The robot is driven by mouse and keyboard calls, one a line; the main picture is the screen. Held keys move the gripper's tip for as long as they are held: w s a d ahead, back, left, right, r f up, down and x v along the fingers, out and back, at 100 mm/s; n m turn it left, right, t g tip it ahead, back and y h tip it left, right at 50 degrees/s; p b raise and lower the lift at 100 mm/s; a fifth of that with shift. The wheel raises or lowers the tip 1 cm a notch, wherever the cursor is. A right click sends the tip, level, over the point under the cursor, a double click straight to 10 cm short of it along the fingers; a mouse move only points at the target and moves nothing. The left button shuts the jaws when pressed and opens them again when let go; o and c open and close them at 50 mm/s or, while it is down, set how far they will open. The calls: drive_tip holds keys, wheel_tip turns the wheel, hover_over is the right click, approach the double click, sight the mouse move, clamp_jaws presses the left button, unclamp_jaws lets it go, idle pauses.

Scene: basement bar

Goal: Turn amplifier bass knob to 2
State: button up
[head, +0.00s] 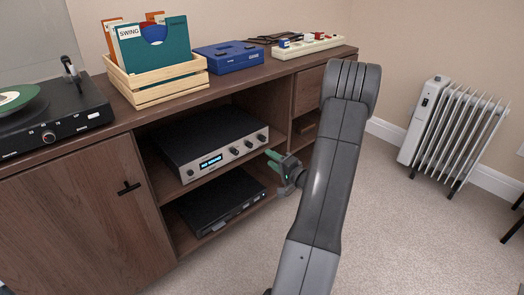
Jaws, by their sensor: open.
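The amplifier (213,140) sits on the upper shelf of the open bay in the wooden cabinet. Its silver front has a lit blue display (211,162) and a row of three dark knobs (248,145) on the right part. The labels and pointer marks on the knobs are too small to read, so I cannot tell which is bass or where it is set.
A black device (222,200) lies on the shelf below the amplifier. The cabinet top (250,82) carries a turntable (50,115), a wooden record crate (160,85) and a blue box (227,57). A white radiator (455,130) stands at the right. The carpet in front is clear.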

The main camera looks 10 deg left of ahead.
sight(252, 146)
drive_tip(key=v, duration=0.4)
drive_tip(key=b+x, duration=0.2)
drive_tip(key=x, duration=1.2)
drive_tip(key=shift+b, duration=0.35)
drive_tip(key=shift+d, duration=0.1)
